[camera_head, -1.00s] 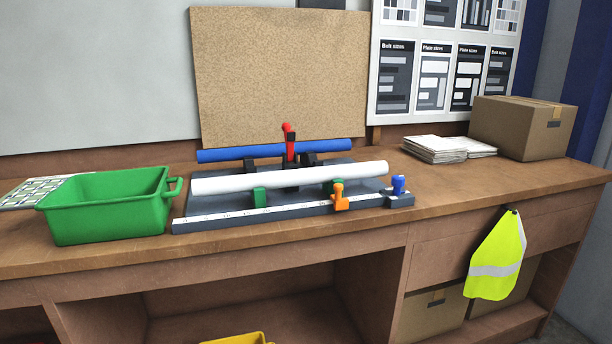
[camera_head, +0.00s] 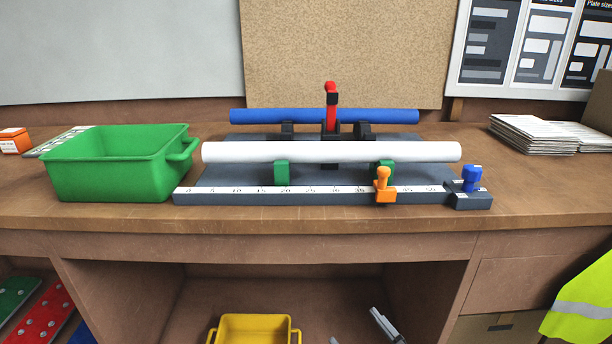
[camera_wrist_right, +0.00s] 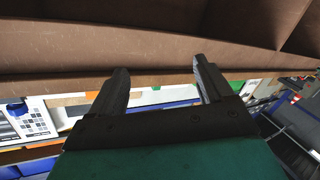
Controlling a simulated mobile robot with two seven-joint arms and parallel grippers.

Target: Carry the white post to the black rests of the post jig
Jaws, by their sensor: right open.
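The white post (camera_head: 330,152) lies level across the two green rests (camera_head: 281,173) at the front of the grey post jig (camera_head: 225,178). My right gripper (camera_head: 360,334) is low at the bottom edge of the head view, below the bench top and well apart from the post. Its two open, empty fingers show in the right wrist view (camera_wrist_right: 160,75). My left gripper is not in view.
A red upright clamp (camera_head: 331,98) rises at the jig's middle. An orange stop (camera_head: 384,187) and blue knob (camera_head: 471,178) sit along its front. A green bin (camera_head: 105,172) stands close left. Papers (camera_head: 535,134) lie right. The bench edge (camera_head: 320,219) overhangs a shelf with a yellow bin (camera_head: 254,326).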

